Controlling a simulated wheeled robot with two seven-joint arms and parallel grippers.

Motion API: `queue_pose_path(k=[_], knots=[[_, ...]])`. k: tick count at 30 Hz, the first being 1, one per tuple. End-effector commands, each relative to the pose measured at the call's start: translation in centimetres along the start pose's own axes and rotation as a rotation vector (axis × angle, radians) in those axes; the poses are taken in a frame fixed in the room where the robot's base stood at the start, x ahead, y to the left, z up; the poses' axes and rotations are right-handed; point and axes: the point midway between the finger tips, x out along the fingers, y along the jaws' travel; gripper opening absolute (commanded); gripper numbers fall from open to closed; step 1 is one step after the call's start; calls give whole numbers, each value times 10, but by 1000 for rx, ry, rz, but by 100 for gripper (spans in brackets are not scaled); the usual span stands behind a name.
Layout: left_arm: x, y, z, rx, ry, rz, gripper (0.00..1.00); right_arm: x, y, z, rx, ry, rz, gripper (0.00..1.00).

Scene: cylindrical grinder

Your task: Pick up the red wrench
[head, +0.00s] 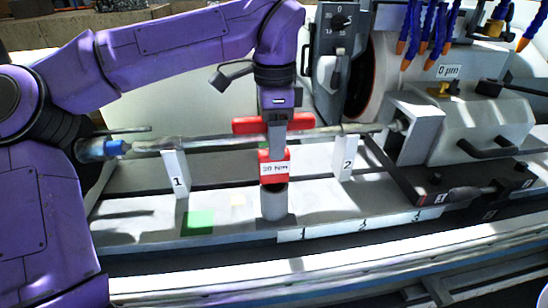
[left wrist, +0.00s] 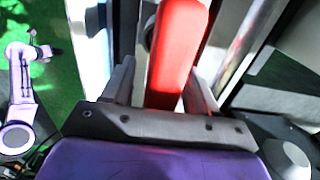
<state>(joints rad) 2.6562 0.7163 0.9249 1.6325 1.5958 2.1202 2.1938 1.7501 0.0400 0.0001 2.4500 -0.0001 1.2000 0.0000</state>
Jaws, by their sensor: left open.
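The red wrench (head: 273,167) stands upright over a grey cylinder (head: 275,203) on the grinder bed and bears a white torque label. Its red crossbar (head: 245,126) shows at a long shaft's height; the wrench's middle is partly hidden by my gripper. My left gripper (head: 277,138) comes down from above over it. In the left wrist view, a red part of the wrench (left wrist: 175,55) lies between the two grey fingers of this gripper (left wrist: 160,85), which are open. I cannot tell whether either finger touches it. My right gripper does not show in the head view.
The long shaft (head: 210,141) runs across supports marked 1 (head: 176,175) and 2 (head: 346,158). Blue and orange coolant hoses (head: 428,30) hang at upper right. A purple arm (left wrist: 20,90) shows small in the left wrist view.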

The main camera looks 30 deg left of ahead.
Motion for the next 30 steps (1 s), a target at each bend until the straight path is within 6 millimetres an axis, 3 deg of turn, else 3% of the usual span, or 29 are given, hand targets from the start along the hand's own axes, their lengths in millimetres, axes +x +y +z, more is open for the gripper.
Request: queue_pose_path(k=[1,6,19,30], knots=[[0,0,0,0,0,0,55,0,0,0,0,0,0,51],[0,0,0,0,0,-1,0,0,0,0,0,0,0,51],[-12,-1,0,-2,2,-4,0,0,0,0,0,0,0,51],[-80,0,0,-3,1,-5,0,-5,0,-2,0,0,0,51]])
